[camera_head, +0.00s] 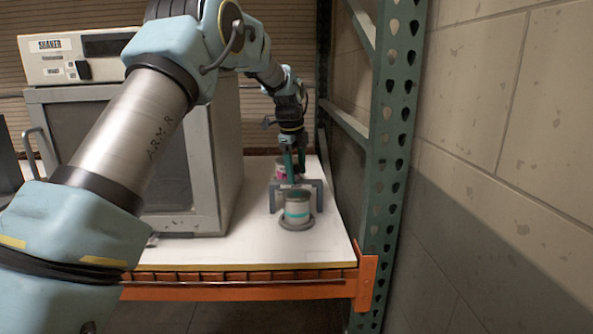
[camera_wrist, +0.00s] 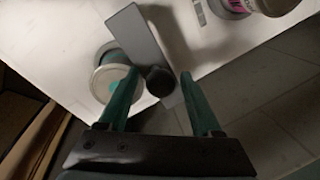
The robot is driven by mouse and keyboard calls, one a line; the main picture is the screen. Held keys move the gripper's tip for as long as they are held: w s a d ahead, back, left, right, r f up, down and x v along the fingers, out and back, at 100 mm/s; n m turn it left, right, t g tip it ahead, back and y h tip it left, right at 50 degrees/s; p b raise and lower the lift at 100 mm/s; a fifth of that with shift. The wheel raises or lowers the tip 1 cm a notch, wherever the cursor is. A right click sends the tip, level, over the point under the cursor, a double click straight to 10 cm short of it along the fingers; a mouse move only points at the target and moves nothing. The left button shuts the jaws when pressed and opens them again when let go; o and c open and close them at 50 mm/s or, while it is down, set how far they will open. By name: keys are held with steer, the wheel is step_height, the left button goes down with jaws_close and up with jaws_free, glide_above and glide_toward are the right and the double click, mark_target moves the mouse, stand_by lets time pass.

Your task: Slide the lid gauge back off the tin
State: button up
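The tin (camera_head: 297,213), pale with a teal band, stands upright on a grey round base (camera_head: 297,226) on the white shelf top. The lid gauge (camera_head: 314,186) is a grey bridge with two legs, just behind the tin or over its rear rim; I cannot tell which. In the wrist view the gauge bar (camera_wrist: 140,32) overlaps one edge of the tin (camera_wrist: 113,78), and its dark round knob (camera_wrist: 160,82) shows between my fingers. My gripper (camera_head: 293,168) has teal fingers, which in the wrist view (camera_wrist: 160,74) are apart, with a gap on each side of the knob.
A second tin with a pink label (camera_head: 280,170) stands behind the gauge and also shows in the wrist view (camera_wrist: 236,6). A large shaker cabinet (camera_head: 222,150) stands at left. A green rack upright (camera_head: 388,150) is close at right. The shelf's front area (camera_head: 240,252) is clear.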

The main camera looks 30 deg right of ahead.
jaws_close()
stand_by(0.3)
stand_by(0.9)
